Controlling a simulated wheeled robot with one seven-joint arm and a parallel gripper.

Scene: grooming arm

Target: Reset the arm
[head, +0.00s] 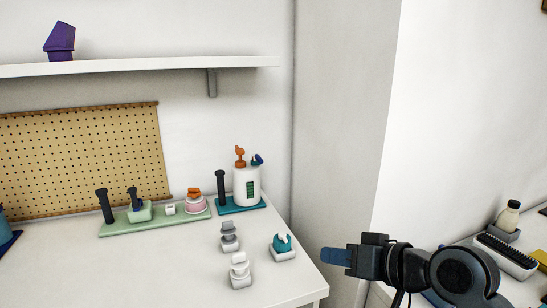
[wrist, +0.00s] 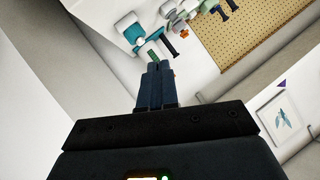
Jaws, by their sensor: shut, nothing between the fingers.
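My gripper (head: 336,256) is at the lower right of the head view, past the right edge of the white table (head: 175,275). Its blue fingers point left. In the wrist view my gripper (wrist: 154,72) shows its fingers pressed together, with nothing between them. The gripper touches none of the objects on the table.
A teal item in a white holder (head: 284,246) stands nearest my gripper. Two white-grey pieces (head: 240,271) (head: 229,238) stand left of it. A green tray (head: 122,229) and a white canister (head: 246,187) are farther back. A wall corner (head: 335,130) rises behind. A brush (head: 506,252) lies right.

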